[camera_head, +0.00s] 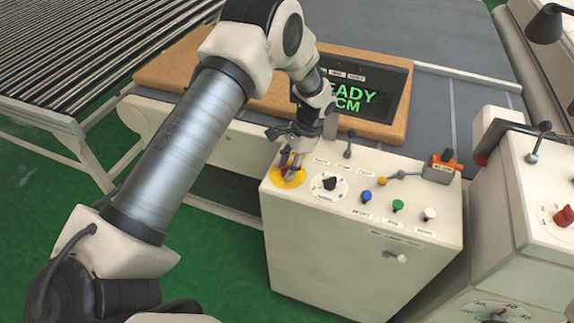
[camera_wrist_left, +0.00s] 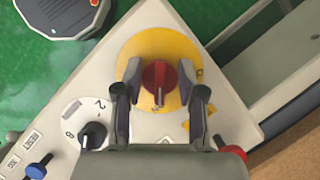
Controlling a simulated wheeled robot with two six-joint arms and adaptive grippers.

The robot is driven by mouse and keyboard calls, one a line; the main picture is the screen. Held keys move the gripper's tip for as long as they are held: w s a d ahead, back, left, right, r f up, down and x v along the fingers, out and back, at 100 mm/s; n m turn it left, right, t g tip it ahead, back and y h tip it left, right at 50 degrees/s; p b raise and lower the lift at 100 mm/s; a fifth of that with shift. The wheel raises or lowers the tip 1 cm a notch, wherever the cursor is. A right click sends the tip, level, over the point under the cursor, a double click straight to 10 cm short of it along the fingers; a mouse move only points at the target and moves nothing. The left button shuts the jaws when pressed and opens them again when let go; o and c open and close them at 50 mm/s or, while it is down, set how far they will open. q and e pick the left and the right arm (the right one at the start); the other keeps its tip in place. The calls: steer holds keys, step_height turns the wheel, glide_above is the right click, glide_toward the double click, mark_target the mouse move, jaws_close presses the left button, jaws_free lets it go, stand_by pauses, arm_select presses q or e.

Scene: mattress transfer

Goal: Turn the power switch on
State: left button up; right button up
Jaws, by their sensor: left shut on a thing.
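The power switch is a red rotary knob (camera_wrist_left: 159,78) on a round yellow plate (camera_wrist_left: 160,47) at the corner of the white control box. In the head view the yellow plate (camera_head: 287,181) shows at the box's top left, under my left gripper (camera_head: 290,162). My left gripper (camera_wrist_left: 160,100) reaches down from above and is shut on the red knob, with one finger on each side. A pale line on the knob points towards the gripper's palm in the wrist view. My fingers mostly hide the knob in the head view. My right gripper is not in view.
Beside the plate is a black selector knob (camera_head: 330,183). Blue (camera_head: 366,196), green (camera_head: 398,205) and white (camera_head: 429,214) buttons and an orange-handled lever (camera_head: 446,160) share the panel. Another control box (camera_head: 540,200) is at right.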

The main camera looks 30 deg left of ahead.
arm_select(q)
steer(key=shift+s+f, duration=0.1)
steer(key=shift+f, duration=0.05)
stand_by(0.3)
steer(key=o, duration=1.1)
steer(key=shift+o, duration=0.2)
steer(key=v, duration=1.2)
steer(key=shift+w+d+m, duration=0.2)
steer(key=shift+m, duration=0.1)
